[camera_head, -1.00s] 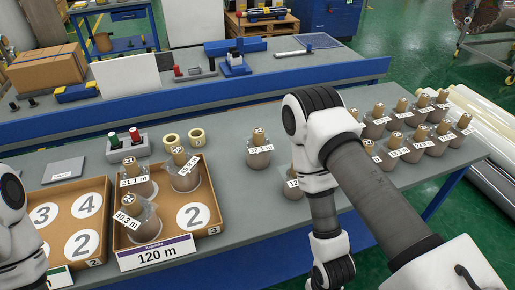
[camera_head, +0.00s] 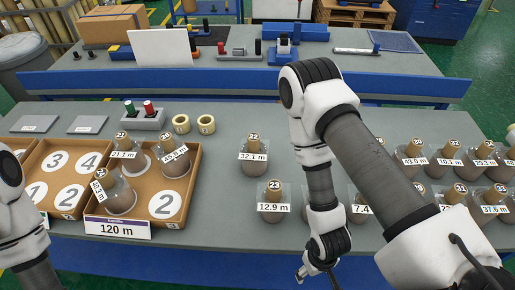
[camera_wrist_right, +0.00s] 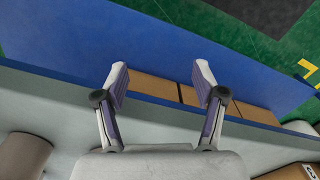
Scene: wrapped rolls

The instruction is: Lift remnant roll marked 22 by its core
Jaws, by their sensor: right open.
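The roll whose core tag appears to read 22 (camera_head: 254,160) stands upright on the grey table, labelled 32.1 m, left of my right forearm. Its brown core sticks up from the wrapped body. My right gripper (camera_wrist_right: 160,75) is open and empty in the right wrist view, over the table's front edge. In the head view it is at the bottom, partly cut off, in front of the roll marked 23 (camera_head: 272,202) and apart from roll 22. My left arm shows at the left edge; its gripper is out of view.
A cardboard tray (camera_head: 197,190) labelled 120 m holds several rolls, with spot 2 bare. Several more rolls (camera_head: 411,165) stand to the right, some hidden by my right arm. Two yellow rings (camera_head: 181,124) lie behind. The table is clear between the tray and roll 22.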

